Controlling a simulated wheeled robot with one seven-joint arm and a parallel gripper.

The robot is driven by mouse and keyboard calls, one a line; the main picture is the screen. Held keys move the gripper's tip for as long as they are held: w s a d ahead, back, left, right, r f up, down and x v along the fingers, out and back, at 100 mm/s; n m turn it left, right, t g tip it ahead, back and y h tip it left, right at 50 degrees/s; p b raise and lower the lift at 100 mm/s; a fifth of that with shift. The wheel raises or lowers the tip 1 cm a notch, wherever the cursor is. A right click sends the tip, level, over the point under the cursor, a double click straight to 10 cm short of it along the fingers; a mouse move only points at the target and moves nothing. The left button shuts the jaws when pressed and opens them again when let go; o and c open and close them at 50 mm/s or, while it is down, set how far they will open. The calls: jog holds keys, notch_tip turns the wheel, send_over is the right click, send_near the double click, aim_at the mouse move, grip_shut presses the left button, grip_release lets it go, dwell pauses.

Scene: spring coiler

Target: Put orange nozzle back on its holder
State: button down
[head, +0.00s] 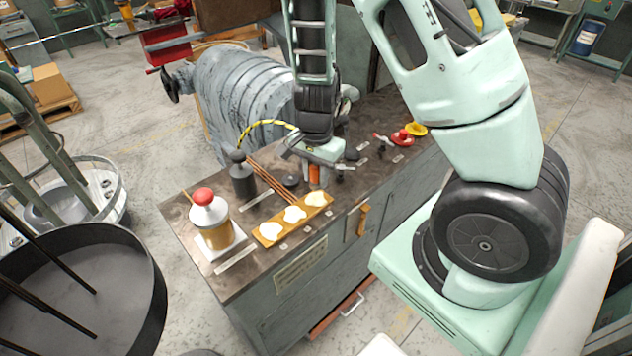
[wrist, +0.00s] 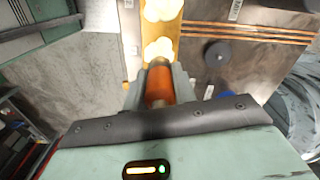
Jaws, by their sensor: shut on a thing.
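My gripper (head: 315,168) is over the workbench top, pointing down, with its fingers closed around the orange nozzle (head: 314,175). In the wrist view the nozzle (wrist: 159,82) sits between the two grey fingers, close to the palm. The wooden tray (head: 268,231) with white pads lies just in front of and left of the nozzle. I cannot tell whether the nozzle's lower end touches the bench or tray. I cannot pick out its holder with certainty; it may be hidden behind my gripper.
A red-capped jar (head: 210,218) and a dark bottle (head: 241,178) stand left on the bench (head: 190,245). Copper rods (head: 268,181) and a dark disc (head: 290,180) lie nearby. A yellow-black hose (head: 262,124) arches behind. Red (head: 402,137) and yellow pieces lie right.

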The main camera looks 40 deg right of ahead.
aim_at(315, 165)
notch_tip(315, 165, up, 8)
jog(key=p, duration=0.3)
jog(key=shift+f, duration=0.25)
